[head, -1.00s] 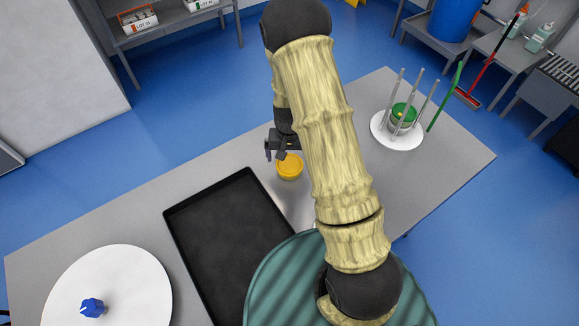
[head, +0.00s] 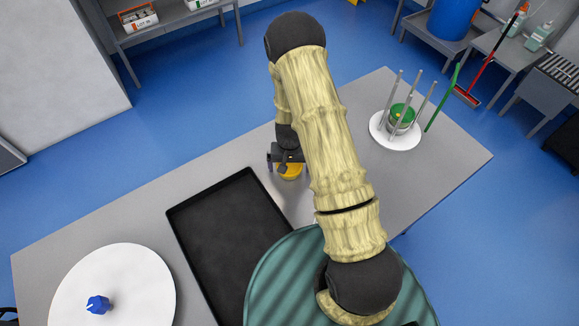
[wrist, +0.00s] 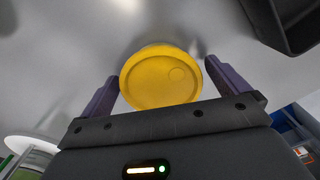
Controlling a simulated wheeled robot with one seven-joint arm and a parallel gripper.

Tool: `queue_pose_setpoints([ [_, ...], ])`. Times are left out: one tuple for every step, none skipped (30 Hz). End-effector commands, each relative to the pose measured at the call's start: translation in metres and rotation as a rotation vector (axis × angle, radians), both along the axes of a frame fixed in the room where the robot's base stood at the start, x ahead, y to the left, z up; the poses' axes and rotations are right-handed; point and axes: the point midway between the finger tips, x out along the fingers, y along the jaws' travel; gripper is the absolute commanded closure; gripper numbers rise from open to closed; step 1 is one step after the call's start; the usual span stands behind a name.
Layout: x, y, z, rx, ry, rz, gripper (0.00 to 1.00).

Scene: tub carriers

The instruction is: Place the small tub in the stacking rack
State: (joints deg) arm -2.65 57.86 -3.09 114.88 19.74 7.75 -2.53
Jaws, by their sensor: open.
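The small yellow tub (head: 290,172) stands on the grey table, partly hidden by my gripper in the head view. In the wrist view its round yellow lid (wrist: 160,77) shows between my two fingers. My gripper (wrist: 160,85) is open, with a purple-grey finger on each side of the tub and a gap at the fingers. In the head view my gripper (head: 286,158) is over the tub. The stacking rack (head: 397,138) has a white round base with several grey upright rods. A green-lidded tub (head: 402,114) sits among the rods.
A black tray (head: 180,215) lies left of the yellow tub; its edge also shows at the wrist view's top right. A white disc (head: 150,275) with a blue knob (head: 98,304) is at the table's left. Table between tub and rack looks clear.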

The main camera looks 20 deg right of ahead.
Motion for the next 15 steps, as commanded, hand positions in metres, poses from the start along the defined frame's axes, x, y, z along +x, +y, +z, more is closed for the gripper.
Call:
queue_pose_setpoints([
  [0.0,0.0,0.0001,0.0,0.0,0.0,0.0],
  [0.0,0.0,0.0001,0.0,0.0,0.0,0.0],
  [0.0,0.0,0.0002,0.0,0.0,0.0,0.0],
  [0.0,0.0,0.0002,0.0,0.0,0.0,0.0],
  [0.0,0.0,0.0002,0.0,0.0,0.0,0.0],
  [0.0,0.0,0.0002,0.0,0.0,0.0,0.08],
  [0.0,0.0,0.0002,0.0,0.0,0.0,0.14],
  [0.0,0.0,0.0003,0.0,0.0,0.0,0.2],
  [0.0,0.0,0.0003,0.0,0.0,0.0,0.28],
  [0.0,0.0,0.0003,0.0,0.0,0.0,0.33],
  [0.0,0.0,0.0003,0.0,0.0,0.0,0.39],
  [0.0,0.0,0.0003,0.0,0.0,0.0,0.47],
  [0.0002,-0.0001,0.0005,0.0,-0.001,0.0,0.48],
  [0.0002,-0.0001,0.0005,0.0,-0.001,0.0,0.52],
  [0.0002,-0.0001,0.0005,0.0,-0.001,0.0,0.52],
])
